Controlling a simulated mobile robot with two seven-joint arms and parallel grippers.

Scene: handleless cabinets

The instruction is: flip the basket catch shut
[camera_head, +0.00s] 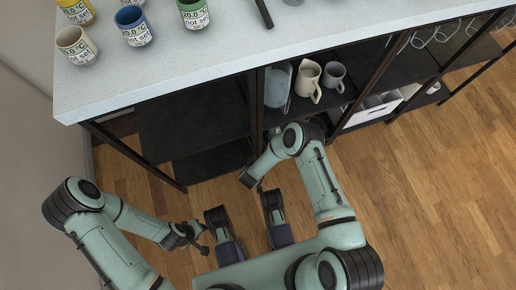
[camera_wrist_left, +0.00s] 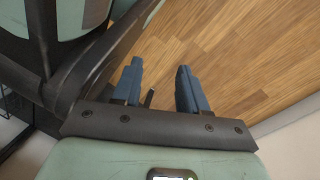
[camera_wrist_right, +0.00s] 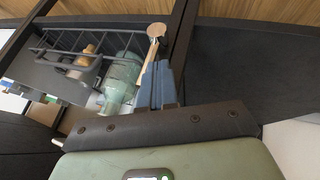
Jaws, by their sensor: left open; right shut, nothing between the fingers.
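In the right wrist view, a dark wire basket (camera_wrist_right: 112,37) holds a pale green bottle (camera_wrist_right: 121,78), a wooden-handled utensil (camera_wrist_right: 155,42) and other items. A dark plate with a grey loop (camera_wrist_right: 78,66) is at its left side; I cannot tell whether this is the catch or how it stands. My right gripper (camera_wrist_right: 160,68) is shut and empty, in front of the basket's right end; contact is unclear. In the head view the right gripper (camera_head: 249,180) is low at the cabinet front. My left gripper (camera_wrist_left: 158,75) is open and empty above the wooden floor.
The pale countertop (camera_head: 200,80) overhangs the dark open shelves and carries several labelled mugs (camera_head: 133,26). A jug (camera_head: 307,80) and a grey mug (camera_head: 334,75) stand on a shelf. Dark cabinet posts (camera_head: 257,105) flank the bays. The floor (camera_head: 430,190) at right is clear.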

